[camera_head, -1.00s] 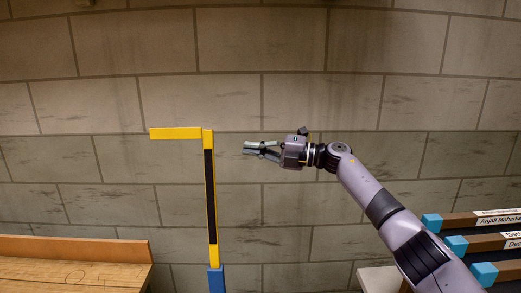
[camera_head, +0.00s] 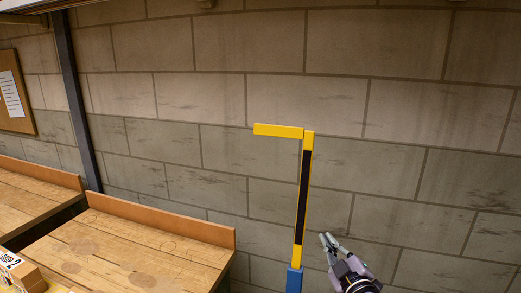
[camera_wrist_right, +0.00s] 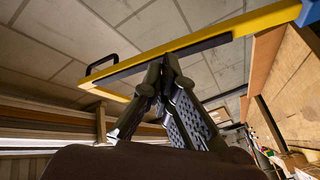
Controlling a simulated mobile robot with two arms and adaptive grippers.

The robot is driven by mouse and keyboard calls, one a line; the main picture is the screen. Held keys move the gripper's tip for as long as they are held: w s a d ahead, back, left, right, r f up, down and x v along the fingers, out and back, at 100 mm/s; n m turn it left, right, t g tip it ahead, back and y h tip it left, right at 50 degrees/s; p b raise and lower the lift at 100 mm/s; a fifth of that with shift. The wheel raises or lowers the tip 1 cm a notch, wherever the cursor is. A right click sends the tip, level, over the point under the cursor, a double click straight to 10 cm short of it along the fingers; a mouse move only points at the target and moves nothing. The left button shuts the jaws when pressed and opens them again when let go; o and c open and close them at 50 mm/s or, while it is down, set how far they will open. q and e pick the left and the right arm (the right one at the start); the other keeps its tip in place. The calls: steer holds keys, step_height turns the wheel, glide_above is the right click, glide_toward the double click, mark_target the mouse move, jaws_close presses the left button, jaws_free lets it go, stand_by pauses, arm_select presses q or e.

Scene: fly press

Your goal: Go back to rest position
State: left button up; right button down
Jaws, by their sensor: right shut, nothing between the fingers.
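My right gripper (camera_head: 328,242) shows at the lower right of the head view, just right of the yellow post. Its fingers are shut with nothing between them. The right wrist view shows the shut fingertips (camera_wrist_right: 165,62) in front of the yellow bar with its black strip. I cannot tell from these views whether the fingers touch the bar or only overlap it in the picture. My left gripper is not in view.
A yellow and black post with a yellow crossbar (camera_head: 278,131) stands on a blue base (camera_head: 294,279) before a block wall. Wooden benches (camera_head: 150,240) fill the lower left, with a box (camera_head: 22,275) at the near corner. A notice board (camera_head: 14,92) hangs at left.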

steer(key=s+d+f+m+g+h, duration=0.2)
steer(key=s+f+m+g+h, duration=0.4)
steer(key=s+f, duration=1.25)
steer(key=s+f+m+g+y, duration=0.25)
steer(key=s+g, duration=0.65)
steer(key=s, duration=1.2)
steer(key=s+f+g+b, duration=0.1)
steer(key=s+f, duration=0.2)
steer(key=f, duration=2.5)
steer(key=s+d+f+g+b, duration=0.1)
steer(key=s+d+f, duration=0.2)
steer(key=s+f, duration=1.3)
steer(key=shift+s, duration=0.2)
steer(key=shift+s+m+h, duration=0.1)
steer(key=shift+m+h, duration=0.15)
